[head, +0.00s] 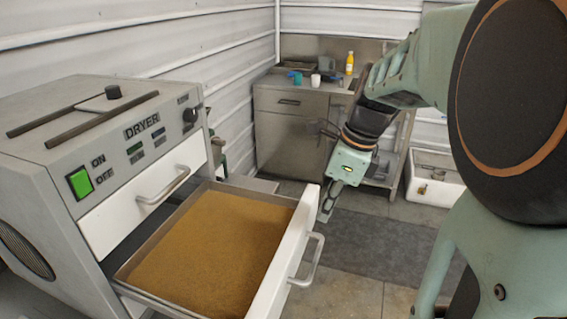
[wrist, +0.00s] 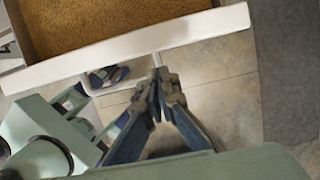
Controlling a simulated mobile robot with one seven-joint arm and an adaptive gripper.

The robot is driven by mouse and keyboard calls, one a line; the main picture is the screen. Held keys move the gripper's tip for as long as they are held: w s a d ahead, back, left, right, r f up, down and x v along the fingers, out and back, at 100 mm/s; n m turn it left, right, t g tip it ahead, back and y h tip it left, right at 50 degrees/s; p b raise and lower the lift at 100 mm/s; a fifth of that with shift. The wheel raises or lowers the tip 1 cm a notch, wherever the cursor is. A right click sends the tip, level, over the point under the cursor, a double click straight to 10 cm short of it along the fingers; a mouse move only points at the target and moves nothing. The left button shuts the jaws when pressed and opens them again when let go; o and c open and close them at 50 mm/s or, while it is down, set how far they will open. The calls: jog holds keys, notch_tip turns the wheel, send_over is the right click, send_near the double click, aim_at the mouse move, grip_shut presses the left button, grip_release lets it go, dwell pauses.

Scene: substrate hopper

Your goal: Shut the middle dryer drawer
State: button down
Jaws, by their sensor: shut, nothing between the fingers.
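The dryer (head: 45,150) stands at the left in the head view. Its middle drawer (head: 300,235) is pulled far out, with a white front, a bar handle (head: 312,262) and brown granular substrate (head: 215,250) inside. My gripper (head: 327,210) is shut and empty, pointing down outside the drawer front near its far end. In the wrist view the fingertips (wrist: 165,80) lie close to the white drawer front (wrist: 130,48), beside one end of its handle (wrist: 120,88). I cannot tell whether they touch it.
The upper drawer (head: 150,200) is shut, its handle sticking out. A green switch (head: 80,182) is on the dryer panel. A steel counter (head: 290,125) with cups and a yellow bottle (head: 350,63) stands behind. A white crate (head: 435,185) is at right. The floor beside the drawer is clear.

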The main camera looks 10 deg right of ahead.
jog(key=x, duration=0.6)
jog(key=shift+f, duration=0.4)
jog(key=shift+w+a, duration=0.1)
jog(key=shift+a, duration=0.05)
